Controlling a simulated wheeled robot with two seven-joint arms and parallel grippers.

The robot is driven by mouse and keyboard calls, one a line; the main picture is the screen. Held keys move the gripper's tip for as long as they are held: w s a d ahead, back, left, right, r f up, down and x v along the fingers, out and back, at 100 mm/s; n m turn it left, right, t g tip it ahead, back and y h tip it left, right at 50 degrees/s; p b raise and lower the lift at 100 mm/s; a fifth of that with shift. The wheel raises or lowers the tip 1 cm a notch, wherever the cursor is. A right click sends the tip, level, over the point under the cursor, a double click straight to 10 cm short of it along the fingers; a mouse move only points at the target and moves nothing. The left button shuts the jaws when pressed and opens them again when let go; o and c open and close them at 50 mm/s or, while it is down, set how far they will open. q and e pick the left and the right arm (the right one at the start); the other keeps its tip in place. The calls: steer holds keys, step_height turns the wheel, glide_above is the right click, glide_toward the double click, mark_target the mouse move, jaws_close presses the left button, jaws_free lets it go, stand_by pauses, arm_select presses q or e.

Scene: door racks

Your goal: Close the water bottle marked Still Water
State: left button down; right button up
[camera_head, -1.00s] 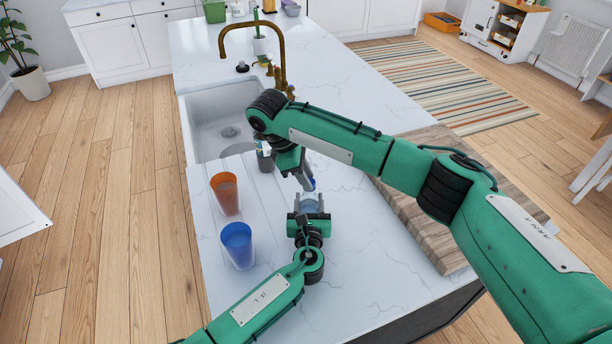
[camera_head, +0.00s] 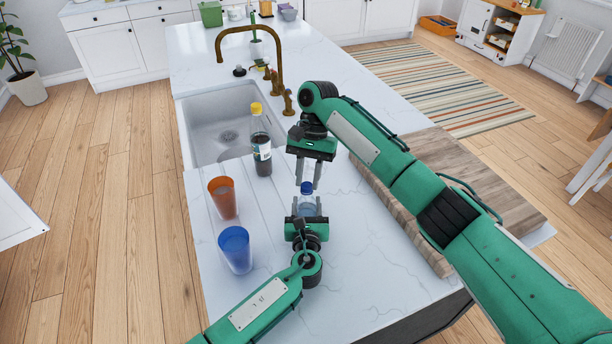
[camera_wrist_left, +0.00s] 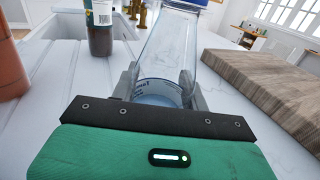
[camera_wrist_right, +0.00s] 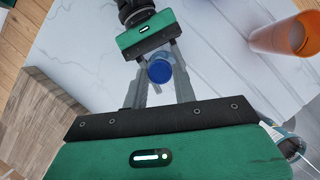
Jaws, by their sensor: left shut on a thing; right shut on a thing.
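A clear bottle with a blue cap (camera_head: 307,187) stands on the counter between my grippers. My left gripper (camera_head: 307,210) is shut around the lower part of the bottle; the left wrist view shows the clear body (camera_wrist_left: 168,60) between the fingers, with writing too unclear to read. My right gripper (camera_head: 306,178) comes down from above and is shut on the blue cap, which shows between its fingers in the right wrist view (camera_wrist_right: 159,71). The cap sits at the bottle's top; its exact seating cannot be told.
A dark bottle with a yellow cap (camera_head: 262,150) stands by the sink (camera_head: 190,112). An orange cup (camera_head: 223,198) and a blue cup (camera_head: 236,250) stand at left. A wooden board (camera_head: 465,170) lies at right, beneath my right arm. A brass tap (camera_head: 275,60) rises behind.

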steer(key=m+y, duration=0.1)
steer(key=m, duration=0.1)
steer(key=m+t, duration=0.1)
steer(key=m, duration=0.2)
steer(key=shift+s+d+y, duration=0.15)
steer(key=shift+d+y, duration=0.05)
steer(key=shift+y, duration=0.2)
steer(key=m, duration=0.2)
steer(key=m+t+y, duration=0.1)
steer(key=m, duration=0.2)
steer(key=shift+s+d+t, duration=0.1)
steer(key=shift+s+t, duration=0.05)
steer(key=shift+t, duration=0.15)
steer(key=m, duration=0.1)
steer(key=m+t, duration=0.1)
steer(key=m, duration=0.1)
steer(key=m+t, duration=0.1)
steer(key=m, duration=0.1)
steer(key=shift+s, duration=0.25)
steer(key=m+t, duration=0.1)
steer(key=m, duration=0.3)
steer(key=shift+s+t, duration=0.1)
steer(key=shift+t, duration=0.2)
steer(key=o, duration=0.9)
steer(key=shift+r, duration=2.25)
